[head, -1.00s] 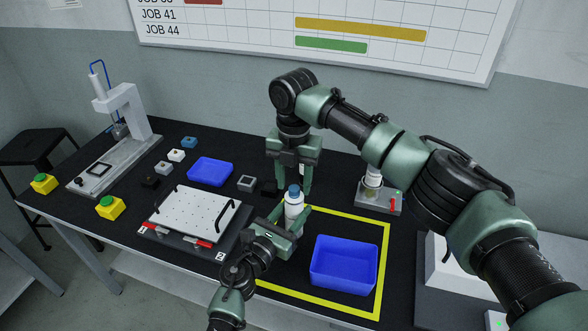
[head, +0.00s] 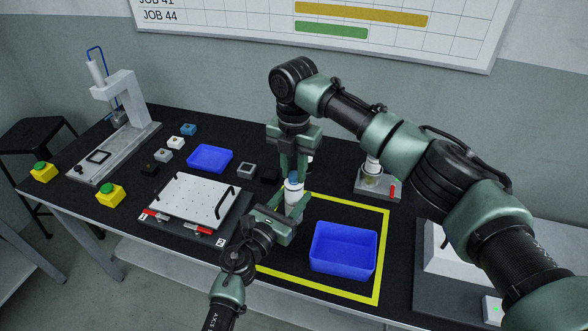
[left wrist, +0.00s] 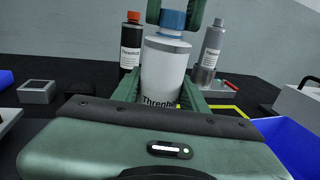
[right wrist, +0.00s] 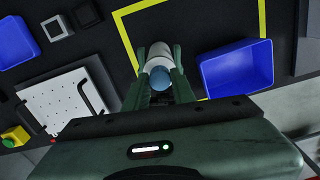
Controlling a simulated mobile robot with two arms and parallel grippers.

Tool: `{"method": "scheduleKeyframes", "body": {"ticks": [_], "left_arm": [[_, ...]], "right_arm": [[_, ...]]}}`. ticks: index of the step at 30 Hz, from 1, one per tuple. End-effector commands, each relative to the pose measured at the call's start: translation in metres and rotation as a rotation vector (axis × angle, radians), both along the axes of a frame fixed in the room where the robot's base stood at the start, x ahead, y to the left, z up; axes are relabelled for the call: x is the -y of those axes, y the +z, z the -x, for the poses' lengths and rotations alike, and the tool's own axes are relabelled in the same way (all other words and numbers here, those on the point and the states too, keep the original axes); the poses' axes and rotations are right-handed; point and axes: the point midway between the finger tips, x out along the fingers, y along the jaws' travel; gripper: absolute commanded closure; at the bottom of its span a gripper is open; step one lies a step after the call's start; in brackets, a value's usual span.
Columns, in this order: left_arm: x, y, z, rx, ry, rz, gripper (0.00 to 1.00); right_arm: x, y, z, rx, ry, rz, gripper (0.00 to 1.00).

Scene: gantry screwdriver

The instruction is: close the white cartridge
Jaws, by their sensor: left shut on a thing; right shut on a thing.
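The white cartridge (head: 293,197) stands upright at the left edge of the yellow outline, with a blue cap (head: 294,178) on its top. My left gripper (head: 284,214) is shut around the cartridge's body from the front. My right gripper (head: 294,174) comes down from above and is shut on the blue cap. In the left wrist view the fingers flank the cap (left wrist: 172,20), and the cartridge (left wrist: 164,70) rises between my left fingers. The right wrist view looks down on the cap (right wrist: 160,77). I cannot tell how tightly the cap sits.
A blue bin (head: 343,250) stands to the right within the yellow outline (head: 385,240). A white perforated plate (head: 192,200) with black handles lies left. A black bottle with an orange cap (left wrist: 131,42) and a grey bottle (left wrist: 211,48) stand behind the cartridge.

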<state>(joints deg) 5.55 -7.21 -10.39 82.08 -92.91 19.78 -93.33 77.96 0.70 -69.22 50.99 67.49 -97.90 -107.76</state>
Motion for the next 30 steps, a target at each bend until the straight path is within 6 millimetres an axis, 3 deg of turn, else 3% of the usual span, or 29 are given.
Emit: {"method": "scheduleKeyframes", "body": {"ticks": [30], "left_arm": [[0.0015,-0.0015,0.0012,-0.002,-0.004,-0.002,1.00]], "right_arm": [[-0.0020,-0.0015,0.0002,-0.006,-2.652,-0.005,1.00]]}}
